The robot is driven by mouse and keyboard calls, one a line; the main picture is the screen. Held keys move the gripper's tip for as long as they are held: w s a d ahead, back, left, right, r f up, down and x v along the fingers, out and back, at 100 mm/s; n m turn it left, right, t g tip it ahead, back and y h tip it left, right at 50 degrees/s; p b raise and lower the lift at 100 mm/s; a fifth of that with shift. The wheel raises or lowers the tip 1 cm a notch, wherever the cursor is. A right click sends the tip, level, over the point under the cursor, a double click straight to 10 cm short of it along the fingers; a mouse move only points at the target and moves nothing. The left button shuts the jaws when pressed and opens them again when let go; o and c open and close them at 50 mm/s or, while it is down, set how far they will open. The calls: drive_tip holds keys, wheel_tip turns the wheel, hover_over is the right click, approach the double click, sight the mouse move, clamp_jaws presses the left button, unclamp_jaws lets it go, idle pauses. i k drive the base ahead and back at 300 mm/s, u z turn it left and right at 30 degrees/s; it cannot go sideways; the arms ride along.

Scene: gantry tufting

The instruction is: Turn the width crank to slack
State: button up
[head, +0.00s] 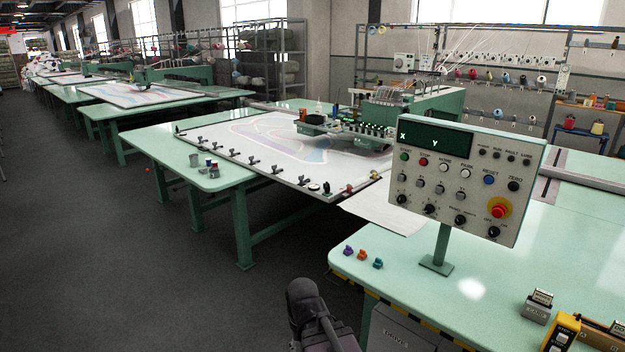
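I cannot pick out the width crank for certain in the head view. A black knob (326,188) sits at the near corner of the white stretched cloth frame (290,172), with a small red part (348,188) beside it; I cannot tell whether either belongs to the crank. Several black clamps line the frame's near edge. A dark link of my arm shows at the bottom centre, in front of the table edge. My gripper itself is not in view.
A control panel (468,180) stands on a post on the right green table (490,270). Small coloured pieces (362,256) lie near that table's striped edge. Small cans (211,168) stand on the left table corner. Open grey floor (130,270) lies at left.

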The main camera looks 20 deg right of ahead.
sight(326, 186)
drive_tip(key=u, duration=0.1)
drive_tip(key=i, duration=1.75)
drive_tip(key=z, duration=0.7)
drive_tip(key=i, duration=0.9)
drive_tip(key=z, duration=0.35)
